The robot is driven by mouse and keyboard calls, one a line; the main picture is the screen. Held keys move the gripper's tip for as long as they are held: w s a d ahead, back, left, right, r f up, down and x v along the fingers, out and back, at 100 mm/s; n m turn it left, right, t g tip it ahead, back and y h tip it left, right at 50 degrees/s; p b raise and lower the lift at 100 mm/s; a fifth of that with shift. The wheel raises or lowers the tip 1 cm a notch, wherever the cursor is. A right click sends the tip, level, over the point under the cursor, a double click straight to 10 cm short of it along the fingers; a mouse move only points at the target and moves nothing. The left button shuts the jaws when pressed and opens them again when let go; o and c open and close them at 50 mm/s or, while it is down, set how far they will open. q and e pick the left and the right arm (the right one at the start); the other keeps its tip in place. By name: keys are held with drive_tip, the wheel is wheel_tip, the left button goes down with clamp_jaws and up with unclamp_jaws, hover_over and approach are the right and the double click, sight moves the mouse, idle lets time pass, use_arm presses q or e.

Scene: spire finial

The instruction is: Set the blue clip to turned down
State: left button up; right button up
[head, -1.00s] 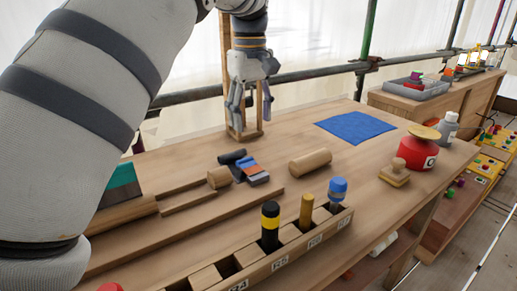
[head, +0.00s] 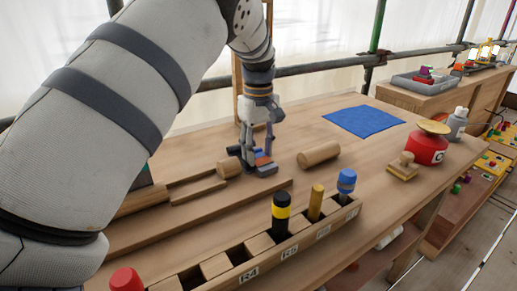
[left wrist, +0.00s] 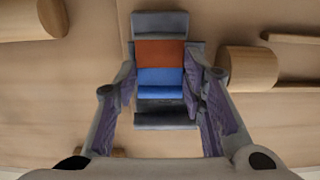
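The blue clip (left wrist: 160,77) shows in the left wrist view as a blue block in a row, with an orange-red block on one side and dark grey pieces at both ends. In the head view the same row lies on the bench and my left gripper (head: 258,146) covers much of it, including most of the blue. My left gripper (left wrist: 162,80) points down over the row. Its fingers are apart, one on each side of the blue block. I cannot tell whether they touch it. My right gripper is not in view.
A wooden cylinder (head: 319,155) lies right of the row, and a shorter one (head: 228,168) lies left. A slotted rack (head: 262,256) holds upright pegs in front. A blue cloth (head: 363,121) lies behind right. A wooden post stands behind the gripper.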

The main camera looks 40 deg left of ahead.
use_arm(q)
drive_tip(key=shift+w+a+f+h+b, duration=0.15)
drive_tip(key=shift+f+h+b, duration=0.15)
drive_tip(key=shift+f+h, duration=0.15)
drive_tip(key=shift+a+g+h+b, duration=0.1)
drive_tip(key=shift+g+h+b, duration=0.2)
drive_tip(key=shift+h, duration=0.25)
drive_tip(key=shift+r, duration=0.15)
drive_tip(key=o, duration=1.2)
drive_tip(key=shift+c, duration=0.2)
wheel_tip(320, 180, up, 12)
drive_tip(key=a, duration=0.2)
drive_tip(key=shift+w, duration=0.2)
